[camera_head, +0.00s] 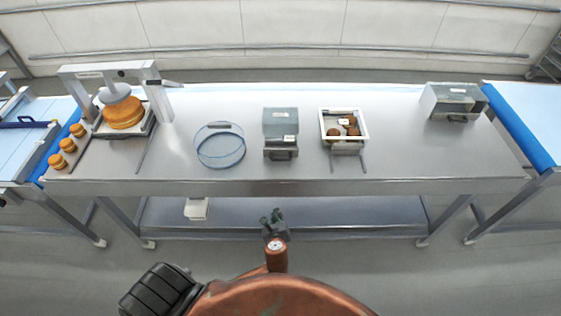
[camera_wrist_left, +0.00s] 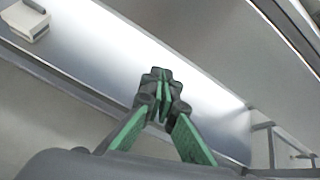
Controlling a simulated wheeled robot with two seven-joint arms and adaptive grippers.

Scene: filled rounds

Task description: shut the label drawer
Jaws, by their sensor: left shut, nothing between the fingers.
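A grey cabinet (camera_head: 280,120) stands near the middle of the steel table. A drawer (camera_head: 281,154) with a dark handle projects from its front, towards me, and looks pulled out. A small white label piece (camera_head: 290,138) shows at the drawer's top. I cannot read any marking that names it as the label drawer. My left gripper (camera_head: 272,217) is in front of the table, apart from the drawer, over the lower shelf in the picture. Its fingers are shut and empty, as the left wrist view (camera_wrist_left: 160,82) also shows. The drawer is not visible in that wrist view. My right gripper is not in view.
A clear round container (camera_head: 220,146) stands left of the cabinet, and a white tray with brown items (camera_head: 344,112) stands right. A second grey cabinet (camera_head: 452,100) stands far right. A press (camera_head: 122,108) is at left. The table's front edge (camera_head: 290,188) lies between gripper and drawer.

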